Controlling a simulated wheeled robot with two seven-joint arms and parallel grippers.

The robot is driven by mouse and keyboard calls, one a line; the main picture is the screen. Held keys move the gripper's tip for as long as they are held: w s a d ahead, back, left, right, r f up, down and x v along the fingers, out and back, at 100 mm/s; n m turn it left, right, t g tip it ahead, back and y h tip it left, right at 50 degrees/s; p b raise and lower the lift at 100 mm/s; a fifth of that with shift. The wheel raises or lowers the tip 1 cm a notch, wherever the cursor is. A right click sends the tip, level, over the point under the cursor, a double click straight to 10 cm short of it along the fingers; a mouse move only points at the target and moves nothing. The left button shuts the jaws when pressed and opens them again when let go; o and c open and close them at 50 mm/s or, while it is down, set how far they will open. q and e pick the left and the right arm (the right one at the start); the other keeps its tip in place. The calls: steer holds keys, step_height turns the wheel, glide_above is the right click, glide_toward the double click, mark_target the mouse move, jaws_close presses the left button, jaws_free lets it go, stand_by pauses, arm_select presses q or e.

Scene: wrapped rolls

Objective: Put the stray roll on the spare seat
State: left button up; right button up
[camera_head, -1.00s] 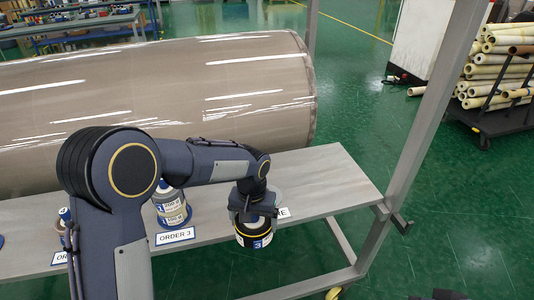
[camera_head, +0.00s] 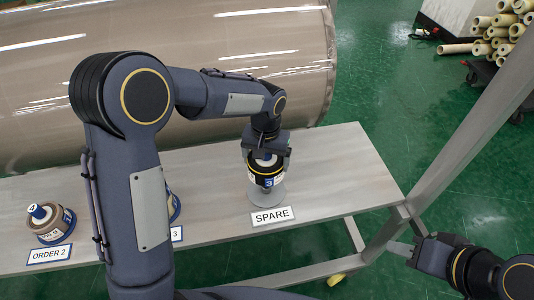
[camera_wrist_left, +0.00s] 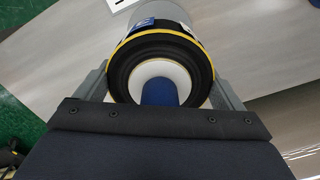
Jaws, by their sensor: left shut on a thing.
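My left gripper (camera_head: 266,158) is shut on the stray roll (camera_head: 265,180), a dark roll with a yellow band and a blue-and-white label. The roll is upright at the spare seat, a grey round piece (camera_head: 270,199) behind the SPARE label (camera_head: 272,215). I cannot tell whether the roll rests on the seat or hangs just above it. In the left wrist view the roll's black end (camera_wrist_left: 122,75), white core ring and blue plug sit between the fingers. My right gripper (camera_head: 402,248) is at the lower right, empty; its jaw opening is unclear.
The bench (camera_head: 340,175) is bare right of the spare seat. A roll (camera_head: 48,222) sits behind the ORDER 2 label; another is mostly hidden by my left arm. A huge wrapped roll (camera_head: 200,85) lies behind the bench. A frame post (camera_head: 465,130) stands at right.

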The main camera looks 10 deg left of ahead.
arm_select(q)
steer(key=shift+f+b, duration=3.25)
steer(key=shift+f, duration=1.3)
steer(key=o, duration=1)
step_height(320, 180, up, 7)
steer(key=shift+r, duration=0.45)
